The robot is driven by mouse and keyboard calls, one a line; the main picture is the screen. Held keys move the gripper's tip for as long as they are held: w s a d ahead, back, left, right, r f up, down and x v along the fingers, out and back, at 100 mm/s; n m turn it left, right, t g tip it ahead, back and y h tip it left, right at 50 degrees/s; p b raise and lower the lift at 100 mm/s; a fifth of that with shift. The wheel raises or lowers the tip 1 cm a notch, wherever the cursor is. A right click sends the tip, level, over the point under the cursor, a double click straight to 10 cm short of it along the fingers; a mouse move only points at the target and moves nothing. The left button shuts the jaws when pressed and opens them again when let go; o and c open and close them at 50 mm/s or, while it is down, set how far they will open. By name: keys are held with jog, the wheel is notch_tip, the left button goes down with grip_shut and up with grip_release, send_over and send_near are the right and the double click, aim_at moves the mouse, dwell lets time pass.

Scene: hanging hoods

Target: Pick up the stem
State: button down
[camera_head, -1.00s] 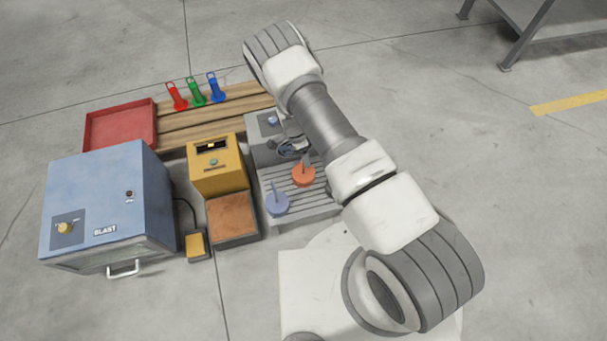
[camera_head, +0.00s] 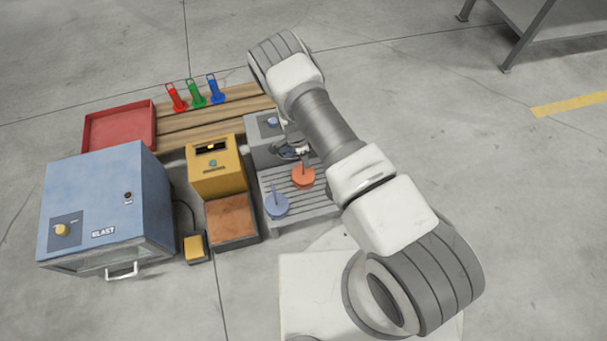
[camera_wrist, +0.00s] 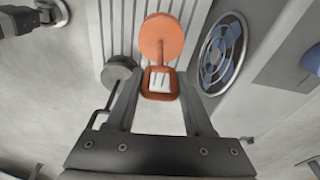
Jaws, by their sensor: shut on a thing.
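The orange stem has a round disc (camera_head: 303,176), a thin upright rod and a squarish loop at its top. In the head view it stands over the ribbed grey tray (camera_head: 322,200). In the wrist view its disc (camera_wrist: 161,36) lies beyond the fingertips and its loop is between them. My gripper (camera_wrist: 159,84) is shut on this loop. I cannot tell whether the disc touches the tray. A second stem, blue-grey (camera_head: 277,205), stands on the tray at the front left; it looks grey in the wrist view (camera_wrist: 119,69). My arm hides part of the tray.
A blue-bladed round fan opening (camera_wrist: 222,54) lies close right of the orange stem in the wrist view. Left of the tray are a yellow box (camera_head: 216,168) and a blue blast cabinet (camera_head: 105,200). Red, green and blue handles stand behind on wooden slats (camera_head: 190,133). A red tray (camera_head: 120,128) is farther left.

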dwell(0.3)
notch_tip(320, 180, up, 10)
jog(key=p, duration=0.3)
jog(key=shift+a, duration=0.1)
